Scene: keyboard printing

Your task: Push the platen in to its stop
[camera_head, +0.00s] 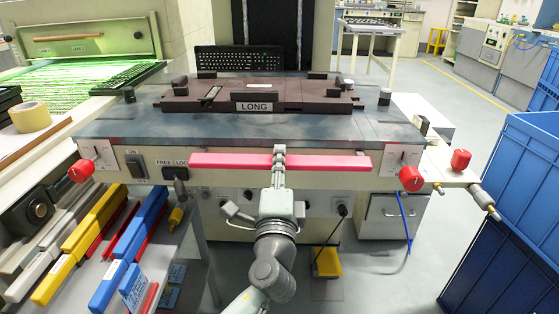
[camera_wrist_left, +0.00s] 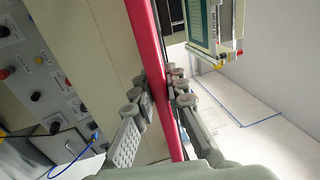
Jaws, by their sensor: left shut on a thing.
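The platen (camera_head: 380,127) is a dark grey-blue flat plate on the machine's front. A brown jig marked LONG (camera_head: 290,91) lies on top of it. A long pinkish-red handle bar (camera_head: 230,160) runs along the platen's front edge. My left gripper (camera_head: 279,154) is shut on the bar near its middle, its arm coming up from below. In the left wrist view my gripper's fingers (camera_wrist_left: 160,92) lie on either side of the red bar (camera_wrist_left: 146,45). My right gripper is not in view. The platen's stop cannot be made out.
A keyboard (camera_head: 238,58) stands behind the jig. Red knobs (camera_head: 411,178) flank the bar on the front panel. Blue crates (camera_head: 510,210) stand at the right. A rack of coloured bars (camera_head: 95,215) stands at the left.

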